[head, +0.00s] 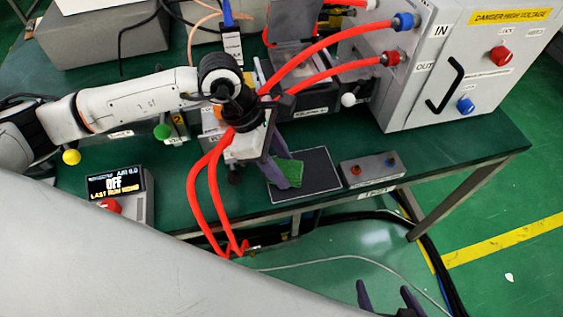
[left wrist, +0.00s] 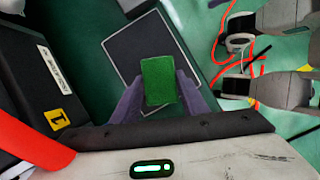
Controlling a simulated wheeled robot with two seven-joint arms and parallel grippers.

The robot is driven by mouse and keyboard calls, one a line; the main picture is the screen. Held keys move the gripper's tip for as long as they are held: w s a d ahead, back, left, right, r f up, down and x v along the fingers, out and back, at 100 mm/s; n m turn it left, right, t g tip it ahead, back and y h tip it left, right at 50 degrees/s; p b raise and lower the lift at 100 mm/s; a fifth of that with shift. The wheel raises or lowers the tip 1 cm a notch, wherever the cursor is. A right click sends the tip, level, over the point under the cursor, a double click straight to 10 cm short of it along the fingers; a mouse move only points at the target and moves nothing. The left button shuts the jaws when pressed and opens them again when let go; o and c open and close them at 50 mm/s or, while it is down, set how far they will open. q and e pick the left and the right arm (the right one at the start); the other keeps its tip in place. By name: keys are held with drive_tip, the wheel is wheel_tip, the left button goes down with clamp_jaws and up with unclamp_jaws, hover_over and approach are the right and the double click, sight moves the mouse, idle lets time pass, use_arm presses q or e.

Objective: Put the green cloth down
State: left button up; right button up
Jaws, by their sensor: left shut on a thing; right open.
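The green cloth (head: 286,176) is a small green block-like piece. My left gripper (head: 284,172) is shut on it, with purple-grey fingers on either side. In the left wrist view the cloth (left wrist: 160,80) sits between the two fingertips (left wrist: 160,92), in front of a dark mat with a pale border (left wrist: 128,44). In the head view the cloth is over the left part of this dark mat (head: 318,170); I cannot tell whether it touches it. My right gripper (head: 390,300) is open and empty at the bottom edge, off the table's front.
A grey box with two buttons (head: 372,168) stands right of the mat. Red hoses (head: 207,190) hang beside my left gripper. A large grey cabinet (head: 440,70) stands at the back right. A display box (head: 118,188) stands at left. Table (head: 470,145) is bare at right.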

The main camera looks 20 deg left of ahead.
use_arm(q)
drive_tip(key=shift+f, duration=0.1)
drive_tip(key=o, duration=0.9)
drive_tip(key=v, duration=1.2)
drive_tip(key=shift+d, duration=0.1)
